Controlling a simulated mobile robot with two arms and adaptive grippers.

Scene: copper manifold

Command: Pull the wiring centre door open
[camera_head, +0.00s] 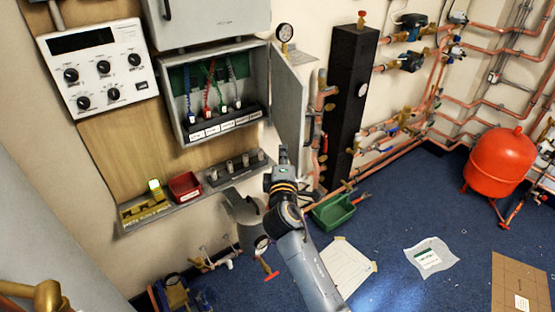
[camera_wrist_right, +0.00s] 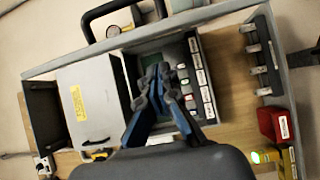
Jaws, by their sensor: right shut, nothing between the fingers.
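The wiring centre is a grey wall box (camera_head: 215,135) with coloured wires and a row of labelled terminals inside. Its grey door (camera_head: 288,98) stands swung out at the box's right side, so the inside shows. A dark handle (camera_head: 311,128) shows at the door's outer edge. My right gripper (camera_head: 282,155) is shut and empty, just below and in front of the door. In the right wrist view the closed fingers (camera_wrist_right: 160,72) point at the box interior, and a black handle loop (camera_wrist_right: 88,22) shows at the top. I cannot tell whether the gripper touches the door. My left gripper is not in view.
A shelf below the box holds a red bin (camera_head: 185,186) and a yellow device (camera_head: 155,187). A black column (camera_head: 350,100) and copper pipes stand right of the door. A green tray (camera_head: 333,211) and a red tank (camera_head: 500,160) stand on the blue floor.

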